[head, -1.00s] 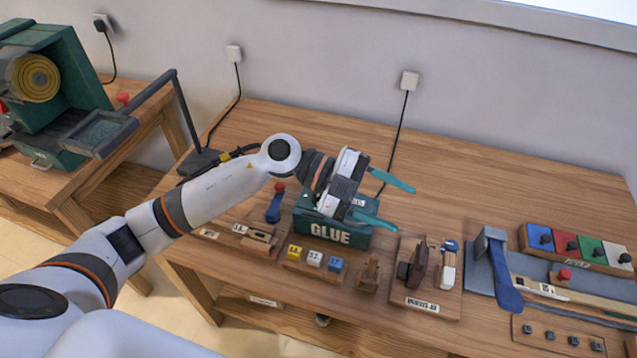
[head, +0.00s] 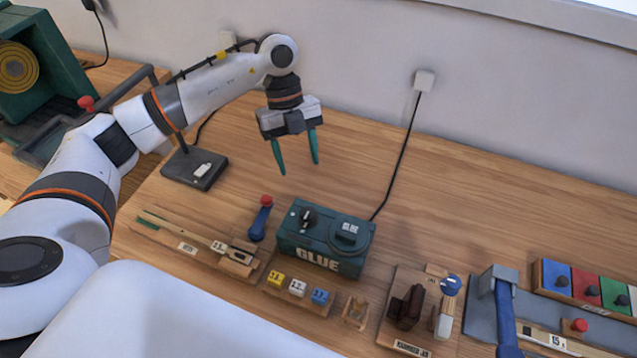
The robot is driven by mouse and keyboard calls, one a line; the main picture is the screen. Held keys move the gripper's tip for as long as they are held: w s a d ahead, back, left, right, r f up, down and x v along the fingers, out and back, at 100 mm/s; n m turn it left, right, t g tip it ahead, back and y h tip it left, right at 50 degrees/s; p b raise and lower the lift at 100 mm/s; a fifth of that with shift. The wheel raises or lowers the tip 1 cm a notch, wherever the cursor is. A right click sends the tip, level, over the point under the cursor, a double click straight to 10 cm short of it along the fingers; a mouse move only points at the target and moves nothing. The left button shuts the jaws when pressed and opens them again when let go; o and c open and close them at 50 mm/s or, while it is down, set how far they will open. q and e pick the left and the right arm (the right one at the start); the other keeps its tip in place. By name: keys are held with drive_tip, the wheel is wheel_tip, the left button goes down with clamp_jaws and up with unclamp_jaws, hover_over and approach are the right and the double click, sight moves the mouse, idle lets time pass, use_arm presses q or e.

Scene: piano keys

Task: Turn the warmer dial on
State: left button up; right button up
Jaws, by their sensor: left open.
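The glue warmer (head: 322,258) is a dark green box marked GLUE, standing on the wooden bench. Its black dial (head: 308,217) sits on the left of the top face, next to small pale markings. A round lid (head: 347,232) with a label is on the right of the top. My left gripper (head: 299,167) is open and empty, with its two teal fingers pointing down. In the picture it is just above and behind the dial, apart from the warmer. The dial is unobstructed, but its setting is too small to read. My right gripper is out of view.
A blue-handled tool with a red knob (head: 266,201) stands left of the warmer. Yellow, white and blue cubes (head: 297,287) sit in front. A dark lamp base (head: 194,168) is at the back left. The cable (head: 398,160) runs from the warmer to the wall socket. The bench behind is clear.

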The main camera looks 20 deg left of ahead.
use_arm(q)
drive_tip(key=p, duration=0.2)
approach(308, 212)
drive_tip(key=s+f, duration=0.1)
drive_tip(key=f, duration=0.1)
drive_tip(key=x, duration=0.2)
drive_tip(key=p+x, duration=0.1)
drive_tip(key=x, duration=0.3)
drive_tip(key=shift+w+d, duration=0.2)
drive_tip(key=shift+d, duration=0.1)
drive_tip(key=shift+f, duration=0.1)
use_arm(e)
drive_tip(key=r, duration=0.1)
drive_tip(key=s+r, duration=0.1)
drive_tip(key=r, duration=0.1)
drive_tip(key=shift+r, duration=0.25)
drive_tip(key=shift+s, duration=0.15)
use_arm(q)
drive_tip(key=c, duration=1)
drive_tip(key=shift+o, duration=0.2)
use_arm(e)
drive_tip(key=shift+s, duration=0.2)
